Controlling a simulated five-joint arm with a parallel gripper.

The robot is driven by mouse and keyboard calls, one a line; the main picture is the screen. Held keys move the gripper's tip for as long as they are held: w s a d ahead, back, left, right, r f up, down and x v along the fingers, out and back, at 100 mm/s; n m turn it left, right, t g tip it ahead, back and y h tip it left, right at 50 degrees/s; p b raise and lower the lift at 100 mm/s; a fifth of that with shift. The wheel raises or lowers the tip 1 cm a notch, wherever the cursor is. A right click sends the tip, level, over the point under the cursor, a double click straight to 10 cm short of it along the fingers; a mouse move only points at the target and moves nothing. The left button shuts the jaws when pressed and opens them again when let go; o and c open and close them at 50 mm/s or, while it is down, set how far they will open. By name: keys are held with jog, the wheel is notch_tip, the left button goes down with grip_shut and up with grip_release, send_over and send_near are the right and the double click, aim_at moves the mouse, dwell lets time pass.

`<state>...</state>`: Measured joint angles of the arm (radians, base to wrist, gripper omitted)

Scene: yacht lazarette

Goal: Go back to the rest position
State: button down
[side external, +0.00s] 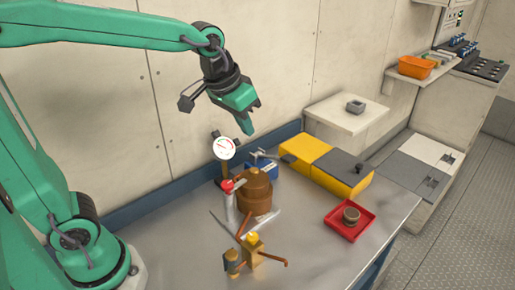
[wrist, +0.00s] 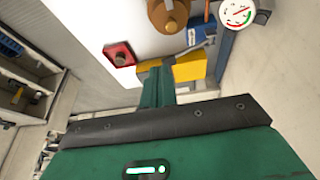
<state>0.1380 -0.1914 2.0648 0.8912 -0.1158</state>
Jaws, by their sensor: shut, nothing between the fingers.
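My gripper (side external: 247,119) is green and hangs above the workbench in the side view, at the end of my raised arm. Its fingers are closed together with nothing between them. In the wrist view, the closed fingers (wrist: 157,86) point away over the bench. The gripper is apart from everything on the bench. Below it stand a round pressure gauge (side external: 224,148) and a brown cylindrical body (side external: 255,192) with a red-capped fitting (side external: 228,187).
A metal bench (side external: 330,245) carries a yellow and grey box (side external: 306,150), a red tray (side external: 345,231) holding a small round part, a blue item (side external: 263,169) and brass fittings (side external: 253,246). An orange bin (side external: 416,68) sits on a shelf. The bench's front is mostly clear; a wall stands behind.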

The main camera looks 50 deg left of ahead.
jog(key=s+a+f, duration=0.1)
jog(key=s+a, duration=0.1)
jog(key=s, duration=0.5)
jog(key=s+a+f+t, duration=0.1)
jog(key=s+a, duration=0.2)
jog(key=s, duration=0.4)
jog(key=shift+s+y, duration=0.2)
jog(key=shift+y, duration=0.1)
jog(key=shift+w+r, duration=0.1)
jog(key=w+d+r+g, duration=0.1)
jog(key=w+d, duration=0.1)
jog(key=w, duration=1)
jog(key=w+d+r+g, duration=0.1)
jog(key=w, duration=1.2)
jog(key=shift+w+d+r, duration=0.25)
jog(key=shift+d+r, duration=0.05)
jog(key=shift+d, duration=0.1)
jog(key=shift+f, duration=0.1)
